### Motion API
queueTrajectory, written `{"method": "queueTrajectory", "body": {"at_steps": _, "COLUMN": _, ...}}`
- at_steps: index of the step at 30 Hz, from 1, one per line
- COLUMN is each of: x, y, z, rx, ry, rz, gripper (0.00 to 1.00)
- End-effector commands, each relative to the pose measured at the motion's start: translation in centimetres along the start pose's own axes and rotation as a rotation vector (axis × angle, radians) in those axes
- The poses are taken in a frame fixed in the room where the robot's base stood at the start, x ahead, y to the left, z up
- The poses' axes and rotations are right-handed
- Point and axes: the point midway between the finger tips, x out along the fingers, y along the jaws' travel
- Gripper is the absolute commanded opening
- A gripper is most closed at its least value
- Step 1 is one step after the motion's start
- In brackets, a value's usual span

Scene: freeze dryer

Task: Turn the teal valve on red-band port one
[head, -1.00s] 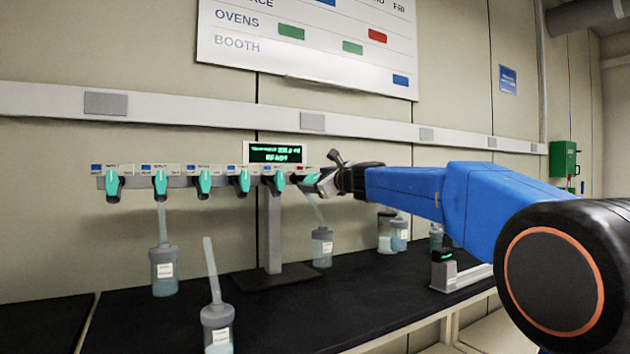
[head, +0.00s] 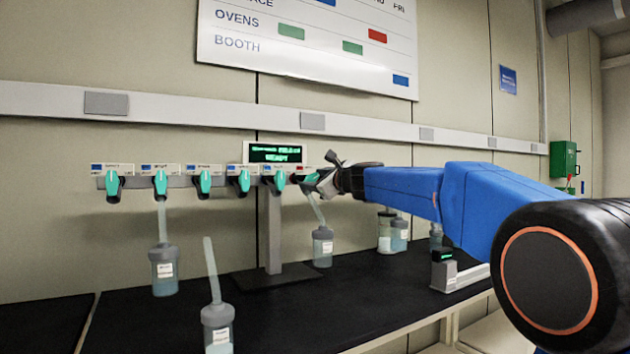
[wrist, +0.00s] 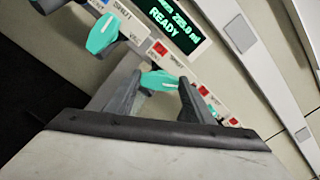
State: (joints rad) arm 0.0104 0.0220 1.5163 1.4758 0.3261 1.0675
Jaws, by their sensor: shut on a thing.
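A row of teal valves runs along the manifold under small labels. In the wrist view, my gripper (wrist: 157,92) has its two grey fingers on either side of a teal valve (wrist: 158,80), shut on it. A red band (wrist: 159,48) shows on the label just above that valve. In the head view, my gripper (head: 318,182) is at the right end of the row, and the held valve (head: 311,177) is mostly hidden by it. A neighbouring teal valve (wrist: 103,34) points down at the upper left of the wrist view, under a blue-band label.
A display reading READY (head: 276,153) sits above the manifold. A flask with a tube (head: 322,246) hangs below my gripper. Another flask (head: 163,270) hangs at left, and one (head: 217,328) stands in front. The black bench (head: 330,295) is largely clear in the middle.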

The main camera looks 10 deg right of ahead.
Motion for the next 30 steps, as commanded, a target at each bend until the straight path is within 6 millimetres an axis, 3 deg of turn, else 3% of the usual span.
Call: {"method": "queueTrajectory", "body": {"at_steps": 30, "x": 0.01, "y": 0.29, "z": -0.43, "rx": -0.834, "ry": 0.001, "rz": 0.002, "gripper": 0.25}}
